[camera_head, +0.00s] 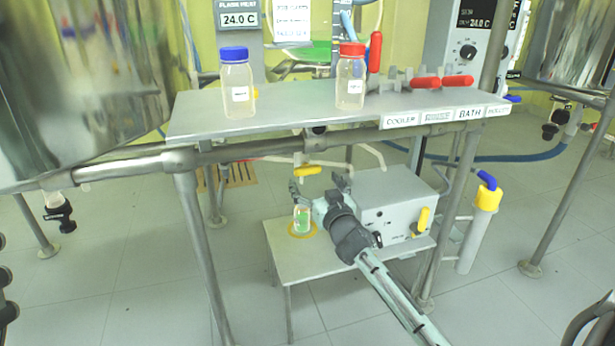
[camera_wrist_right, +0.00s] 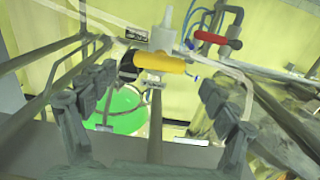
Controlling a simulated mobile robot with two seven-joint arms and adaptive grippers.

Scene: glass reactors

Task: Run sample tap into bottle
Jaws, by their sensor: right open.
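A yellow tap handle (camera_head: 307,171) lies level under the shelf. It shows in the right wrist view (camera_wrist_right: 160,64) ahead of my fingers, roughly between them. A small clear bottle (camera_head: 302,220) with something green in or behind it stands on a yellow ring (camera_head: 292,232) on the low table (camera_head: 305,262), below the tap handle. My right gripper (camera_head: 319,187) is open, above and right of the bottle and below the handle. Its two fingers are spread and empty in the wrist view (camera_wrist_right: 155,92). I cannot tell whether a finger touches the bottle. My left gripper is not in view.
The shelf (camera_head: 290,122) overhead holds a blue-capped bottle (camera_head: 237,85) and a red-capped bottle (camera_head: 351,78). A grey box (camera_head: 392,210) stands on the low table beside my right arm. Metal frame legs (camera_head: 200,250) stand around. A red valve handle (camera_wrist_right: 211,37) shows in the wrist view.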

